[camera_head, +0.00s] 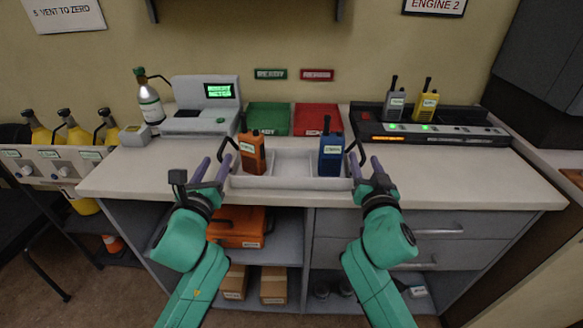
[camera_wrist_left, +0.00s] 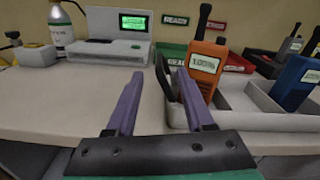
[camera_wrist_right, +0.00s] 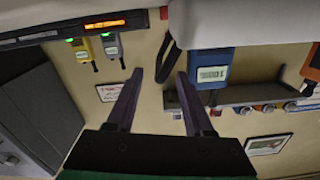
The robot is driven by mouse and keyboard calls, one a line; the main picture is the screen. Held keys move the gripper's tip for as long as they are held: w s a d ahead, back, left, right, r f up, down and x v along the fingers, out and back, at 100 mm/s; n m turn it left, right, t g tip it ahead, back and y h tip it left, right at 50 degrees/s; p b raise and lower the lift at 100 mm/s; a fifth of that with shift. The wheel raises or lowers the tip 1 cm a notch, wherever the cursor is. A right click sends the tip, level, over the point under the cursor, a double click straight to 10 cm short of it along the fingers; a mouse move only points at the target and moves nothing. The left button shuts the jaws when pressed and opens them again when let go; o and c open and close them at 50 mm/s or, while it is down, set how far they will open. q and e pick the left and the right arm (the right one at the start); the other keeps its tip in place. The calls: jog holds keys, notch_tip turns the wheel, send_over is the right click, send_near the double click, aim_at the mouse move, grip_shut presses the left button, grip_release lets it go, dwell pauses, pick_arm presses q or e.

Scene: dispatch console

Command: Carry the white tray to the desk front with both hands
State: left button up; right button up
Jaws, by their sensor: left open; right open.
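The white tray (camera_head: 290,183) lies on the desk near its front edge, in the middle. An orange radio (camera_head: 251,150) stands in its left part and a blue radio (camera_head: 330,150) in its right part. A black handle rises at each end. My left gripper (camera_head: 215,161) is open at the left handle, which shows between its fingertips in the left wrist view (camera_wrist_left: 167,78). My right gripper (camera_head: 364,161) is open at the right handle, which shows between its fingertips in the right wrist view (camera_wrist_right: 166,57). Exact finger depth at the handles is hard to tell.
A radio charger (camera_head: 440,131) stands back right. The desk (camera_head: 460,172) is clear at front right.

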aim_at(359, 143)
pick_arm(q)
jog(key=w, duration=0.6)
jog(key=shift+w+d, duration=0.1)
jog(key=shift+d, duration=0.1)
pick_arm(e)
jog(key=w, duration=0.6)
jog(key=shift+w+d, duration=0.1)
jog(key=shift+d, duration=0.05)
pick_arm(q)
grip_shut()
pick_arm(e)
grip_shut()
pick_arm(q)
jog(key=shift+a, duration=0.1)
pick_arm(e)
jog(key=shift+d, duration=0.1)
